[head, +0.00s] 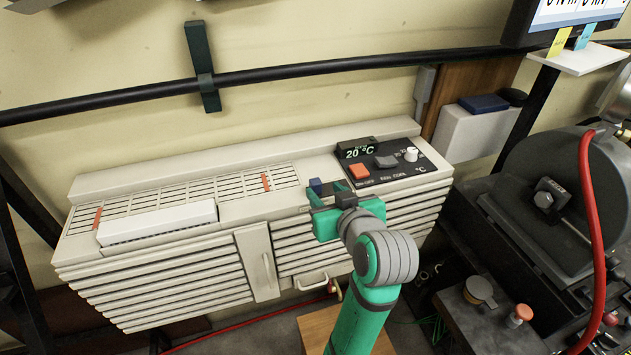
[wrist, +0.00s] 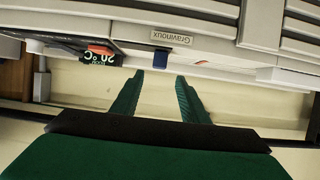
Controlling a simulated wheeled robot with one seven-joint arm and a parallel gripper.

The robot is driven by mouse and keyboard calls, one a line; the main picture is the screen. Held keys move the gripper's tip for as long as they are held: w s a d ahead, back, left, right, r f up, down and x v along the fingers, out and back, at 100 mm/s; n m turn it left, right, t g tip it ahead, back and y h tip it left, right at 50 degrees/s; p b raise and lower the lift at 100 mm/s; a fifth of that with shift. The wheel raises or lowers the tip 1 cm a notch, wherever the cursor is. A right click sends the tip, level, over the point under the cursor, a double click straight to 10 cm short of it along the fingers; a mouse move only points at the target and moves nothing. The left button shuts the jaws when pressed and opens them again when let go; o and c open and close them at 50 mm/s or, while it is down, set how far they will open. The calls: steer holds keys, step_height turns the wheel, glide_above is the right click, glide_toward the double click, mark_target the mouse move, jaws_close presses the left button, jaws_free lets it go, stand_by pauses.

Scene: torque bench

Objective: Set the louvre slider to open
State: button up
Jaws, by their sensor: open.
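A small blue knob (head: 316,186), which looks like the louvre slider, sits on the front top edge of the cream wall unit, just left of the control panel. I see no contact. The head view partly hides the slider track behind my gripper, so its setting cannot be read.
The control panel (head: 385,166) has a lit 20 °C display, an orange button (head: 360,171), a grey rocker (head: 386,161) and a white dial (head: 411,154). A raised white flap (head: 158,224) stands on the left grille. A handle (head: 311,284) juts out below. A red hose (head: 597,240) hangs right.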

mark_target(316, 182)
steer(key=x, duration=0.8)
steer(key=shift+w+f, duration=0.15)
steer(key=shift+w, duration=0.2)
jaws_close()
